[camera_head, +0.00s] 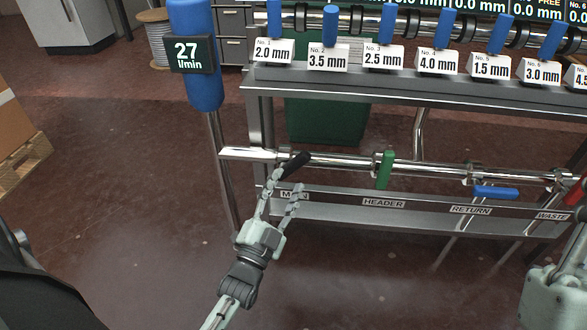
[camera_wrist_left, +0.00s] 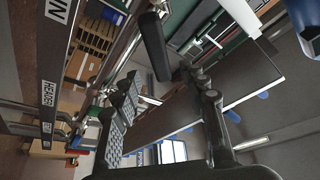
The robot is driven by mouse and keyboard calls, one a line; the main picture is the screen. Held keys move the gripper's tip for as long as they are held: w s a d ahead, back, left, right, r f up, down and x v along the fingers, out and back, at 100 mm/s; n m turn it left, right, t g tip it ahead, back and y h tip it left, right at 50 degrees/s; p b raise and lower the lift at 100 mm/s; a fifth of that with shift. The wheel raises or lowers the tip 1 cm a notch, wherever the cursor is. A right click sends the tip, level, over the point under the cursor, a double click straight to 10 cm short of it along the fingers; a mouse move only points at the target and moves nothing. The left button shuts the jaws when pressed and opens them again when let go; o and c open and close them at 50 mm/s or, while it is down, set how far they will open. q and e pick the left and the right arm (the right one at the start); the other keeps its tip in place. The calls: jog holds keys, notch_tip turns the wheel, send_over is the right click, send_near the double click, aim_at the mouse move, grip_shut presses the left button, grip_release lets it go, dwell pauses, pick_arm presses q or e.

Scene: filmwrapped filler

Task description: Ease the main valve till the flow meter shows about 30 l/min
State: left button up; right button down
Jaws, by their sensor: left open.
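The flow meter (camera_head: 188,53) is a dark display on a blue post at the upper left in the head view, reading 27 l/min. The main valve's black lever (camera_head: 295,165) sticks up and right from the left end of the steel pipe, above the partly covered MAIN label (camera_head: 292,195). My left gripper (camera_head: 288,180) is open, its fingertips just below the lever. In the left wrist view the lever (camera_wrist_left: 154,47) shows ahead of the open fingers; I cannot tell if they touch. At the lower right edge a pale part of my right arm shows; its fingers cannot be made out.
A green lever (camera_head: 385,169) at HEADER, a blue lever (camera_head: 496,192) at RETURN and a red lever (camera_head: 575,192) near WASTE share the pipe. Above stands a rack with several blue-handled lines and number cards (camera_head: 327,59). A pallet (camera_head: 22,165) lies at left; the floor between is clear.

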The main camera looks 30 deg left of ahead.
pick_arm(q)
jog(key=v, duration=0.5)
jog(key=shift+s, duration=0.1)
dwell(0.3)
